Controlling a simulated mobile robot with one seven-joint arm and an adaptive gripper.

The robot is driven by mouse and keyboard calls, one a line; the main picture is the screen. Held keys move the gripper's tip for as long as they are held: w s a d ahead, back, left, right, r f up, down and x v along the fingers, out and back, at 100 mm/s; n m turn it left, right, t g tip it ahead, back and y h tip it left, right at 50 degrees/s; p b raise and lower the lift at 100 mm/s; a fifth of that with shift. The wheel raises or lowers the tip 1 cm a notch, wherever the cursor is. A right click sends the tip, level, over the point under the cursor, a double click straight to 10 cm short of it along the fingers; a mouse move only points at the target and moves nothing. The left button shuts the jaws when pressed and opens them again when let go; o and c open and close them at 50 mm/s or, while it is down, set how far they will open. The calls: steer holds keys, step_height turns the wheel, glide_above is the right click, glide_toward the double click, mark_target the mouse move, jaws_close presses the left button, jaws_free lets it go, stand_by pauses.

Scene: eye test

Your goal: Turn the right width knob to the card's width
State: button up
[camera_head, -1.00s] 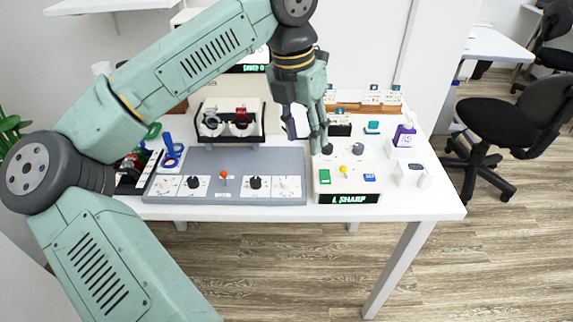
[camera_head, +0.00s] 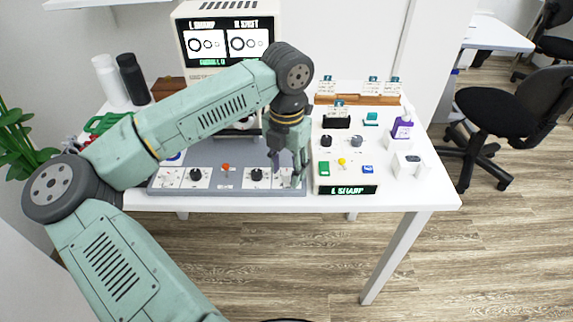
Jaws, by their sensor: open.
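The grey panel (camera_head: 240,190) lies at the front of the table and bears a left black knob (camera_head: 196,174) and a right black knob (camera_head: 256,175), each on a white scale plate. A small red-topped lever (camera_head: 225,167) stands between them. I cannot read the scales or be sure which knob the task calls the right width knob. My gripper (camera_head: 287,172) is open, pointing down over the panel's right end, just right of the right black knob. It partly hides the white plate there. A small card stands in a black holder (camera_head: 337,121); its print is too small to read.
A control box (camera_head: 344,178) with knobs, coloured buttons and an "L SHARP" display stands right of the panel. Behind are a wooden card rack (camera_head: 357,99) and a monitor (camera_head: 185,30) with two ring pictures. My arm crosses the left side.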

steer(key=shift+c, duration=0.3)
jaws_close()
stand_by(0.3)
